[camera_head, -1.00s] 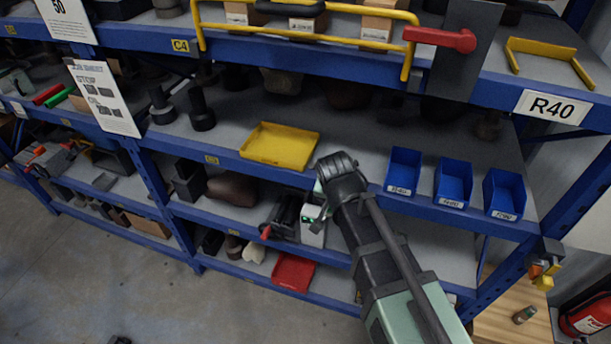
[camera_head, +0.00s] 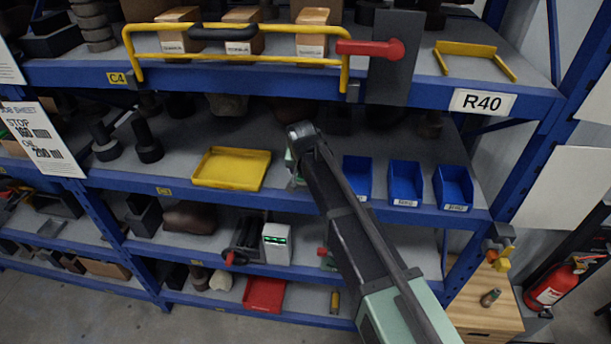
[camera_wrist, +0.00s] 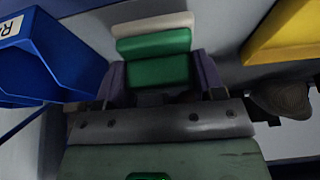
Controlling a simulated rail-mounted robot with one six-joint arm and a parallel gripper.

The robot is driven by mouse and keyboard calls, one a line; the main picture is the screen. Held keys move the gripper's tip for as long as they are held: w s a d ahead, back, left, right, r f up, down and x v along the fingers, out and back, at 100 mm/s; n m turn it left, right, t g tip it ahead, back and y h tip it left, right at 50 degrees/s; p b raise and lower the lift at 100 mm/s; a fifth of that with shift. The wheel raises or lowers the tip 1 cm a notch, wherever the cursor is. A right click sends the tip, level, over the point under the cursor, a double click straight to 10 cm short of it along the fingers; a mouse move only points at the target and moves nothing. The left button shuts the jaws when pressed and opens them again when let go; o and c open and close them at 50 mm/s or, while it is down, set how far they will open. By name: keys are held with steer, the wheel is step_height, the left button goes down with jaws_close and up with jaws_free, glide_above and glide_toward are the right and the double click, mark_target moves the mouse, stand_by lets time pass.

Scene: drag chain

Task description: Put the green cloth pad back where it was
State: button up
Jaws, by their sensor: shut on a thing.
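The green cloth pad (camera_wrist: 159,70) is between the two fingers of my gripper (camera_wrist: 160,62) in the wrist view, and the gripper is shut on it. A second green face shows just beyond it, with a pale strip (camera_wrist: 153,25) behind. I cannot tell whether the two green faces are one pad or two. In the head view my arm reaches to the middle shelf (camera_head: 250,133), between the yellow tray (camera_head: 232,168) and the blue bins (camera_head: 403,182).
In the wrist view a blue bin (camera_wrist: 45,55) is close on the left and the yellow tray (camera_wrist: 285,35) on the right. The upper shelf edge (camera_head: 250,73) runs above my arm. A white device (camera_head: 276,243) stands on the shelf below.

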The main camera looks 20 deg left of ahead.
steer(key=b+x, duration=0.4)
steer(key=shift+s+d+f, duration=0.1)
steer(key=shift+s+f, duration=0.15)
steer(key=shift+s, duration=0.15)
steer(key=shift+s+r, duration=0.1)
steer(key=shift+r, duration=0.05)
steer(key=shift+c, duration=0.4)
steer(key=shift+r, duration=0.2)
steer(key=o, duration=1.4)
steer(key=a+p+v, duration=0.1)
steer(key=p+v, duration=1.1)
steer(key=s+d+m+g+h, duration=0.1)
steer(key=s+d+g, duration=0.15)
steer(key=d, duration=1.85)
steer(key=s+d, duration=0.4)
steer(key=d, duration=0.2)
steer(key=s+d+f+g, duration=0.1)
steer(key=s+d, duration=0.3)
steer(key=d, duration=0.3)
steer(key=s+d+m+g, duration=0.1)
steer(key=s+d, duration=0.4)
steer(key=d, duration=0.2)
steer(key=shift+f, duration=0.15)
